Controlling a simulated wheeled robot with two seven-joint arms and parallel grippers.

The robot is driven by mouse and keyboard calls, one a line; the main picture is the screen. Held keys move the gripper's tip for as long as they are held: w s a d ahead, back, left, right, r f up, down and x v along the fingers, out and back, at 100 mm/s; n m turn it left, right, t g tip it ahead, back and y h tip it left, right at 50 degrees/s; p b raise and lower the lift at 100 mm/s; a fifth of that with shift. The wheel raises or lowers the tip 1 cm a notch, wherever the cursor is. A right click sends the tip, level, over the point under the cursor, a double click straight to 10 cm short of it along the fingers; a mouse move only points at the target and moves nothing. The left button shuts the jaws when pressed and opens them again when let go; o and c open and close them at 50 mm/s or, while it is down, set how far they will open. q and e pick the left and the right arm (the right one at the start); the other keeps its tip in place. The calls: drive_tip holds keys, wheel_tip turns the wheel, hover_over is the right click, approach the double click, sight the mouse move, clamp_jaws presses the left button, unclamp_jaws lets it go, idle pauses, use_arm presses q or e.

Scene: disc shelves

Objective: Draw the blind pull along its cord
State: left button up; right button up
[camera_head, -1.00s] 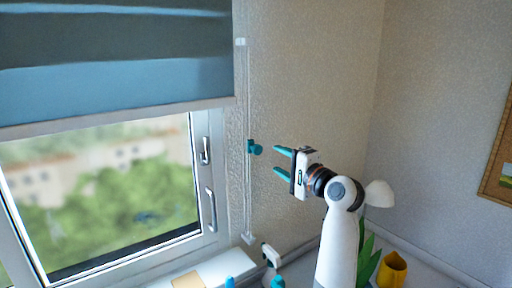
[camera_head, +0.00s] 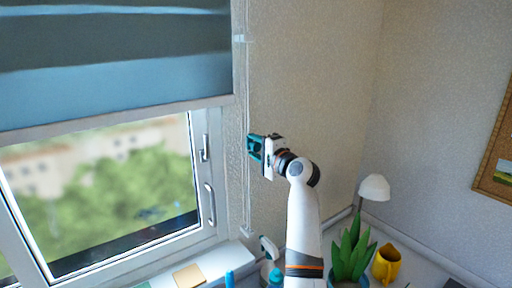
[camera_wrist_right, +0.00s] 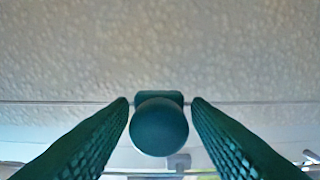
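The blind pull is a round teal knob on a small block, seen in the right wrist view (camera_wrist_right: 159,127) on its thin cord (camera_wrist_right: 60,103). In the head view the cord (camera_head: 246,195) runs down the wall beside the window, and the pull is mostly hidden by my right gripper (camera_head: 254,147). My right gripper (camera_wrist_right: 160,102) has its two teal fingers on either side of the knob, open, with a narrow gap showing at each side. My left gripper is not in view.
The blue blind (camera_head: 120,85) covers the upper window. Below and right of my right arm are a potted plant (camera_head: 350,255), a yellow pitcher (camera_head: 386,264) and a white lamp (camera_head: 374,187). A spray bottle (camera_head: 268,248) stands near the sill. The wall around the cord is clear.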

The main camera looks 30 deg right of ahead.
clamp_jaws()
wheel_tip(320, 180, down, 24)
drive_tip(key=b, duration=1.4)
drive_tip(key=shift+o, duration=1)
unclamp_jaws()
drive_tip(key=shift+r, duration=0.15)
drive_tip(key=shift+s, duration=0.1)
drive_tip(key=s+d+b, duration=0.1)
drive_tip(key=s, duration=1.1)
drive_tip(key=shift+d+b, duration=0.35)
drive_tip(key=shift+b, duration=0.05)
drive_tip(key=shift+w, duration=0.1)
